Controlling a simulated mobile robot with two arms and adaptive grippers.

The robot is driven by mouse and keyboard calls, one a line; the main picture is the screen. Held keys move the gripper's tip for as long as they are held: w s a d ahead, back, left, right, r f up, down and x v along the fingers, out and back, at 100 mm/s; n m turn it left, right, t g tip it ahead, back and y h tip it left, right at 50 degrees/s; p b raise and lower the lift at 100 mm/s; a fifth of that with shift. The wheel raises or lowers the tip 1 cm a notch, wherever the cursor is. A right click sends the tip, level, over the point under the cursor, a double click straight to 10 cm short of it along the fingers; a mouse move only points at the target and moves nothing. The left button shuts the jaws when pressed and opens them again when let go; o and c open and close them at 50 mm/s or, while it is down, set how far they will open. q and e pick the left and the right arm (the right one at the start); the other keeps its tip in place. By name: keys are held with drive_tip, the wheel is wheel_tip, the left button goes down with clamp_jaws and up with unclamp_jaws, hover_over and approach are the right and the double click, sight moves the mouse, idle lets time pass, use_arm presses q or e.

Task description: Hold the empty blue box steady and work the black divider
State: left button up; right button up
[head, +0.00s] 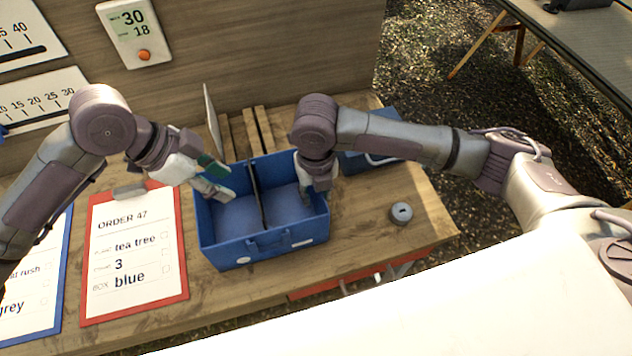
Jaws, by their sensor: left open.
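The blue box (237,252) stands on the wooden bench with its open top up, and no tubes show inside. The black divider (257,197) stands upright inside, splitting it into a left and a right compartment. My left gripper (226,180) is open over the left compartment, with its fingers pointing toward the divider; a gap shows between them and the divider. My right gripper (319,188) points down at the box's right wall. Its fingertips are partly hidden, so I cannot tell whether it is closed on that wall.
The red clipboard (185,262) reads order 47, tea tree, 3, blue. A blue clipboard (62,300) lies to its left. Another blue container (372,158) sits behind my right gripper. A grey round object (401,213) lies right of the box, with bare bench around it.

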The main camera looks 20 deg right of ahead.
drive_tip(key=shift+f, duration=0.1)
clamp_jaws()
use_arm(q)
drive_tip(key=shift+c, duration=0.8)
drive_tip(key=d+m+y, duration=0.1)
drive_tip(key=m, duration=0.3)
drive_tip(key=d+r+m+y, duration=0.1)
drive_tip(key=d+m, duration=0.1)
drive_tip(key=m, duration=0.2)
drive_tip(key=d+r+m+y, duration=0.1)
drive_tip(key=d+m, duration=0.1)
drive_tip(key=m, duration=0.3)
drive_tip(key=shift+w+d+g+y, duration=0.1)
drive_tip(key=shift+d+g+y, duration=0.2)
drive_tip(key=shift+y, duration=0.1)
wheel_tip(320, 180, down, 11)
drive_tip(key=m+y, duration=0.2)
drive_tip(key=m, duration=0.3)
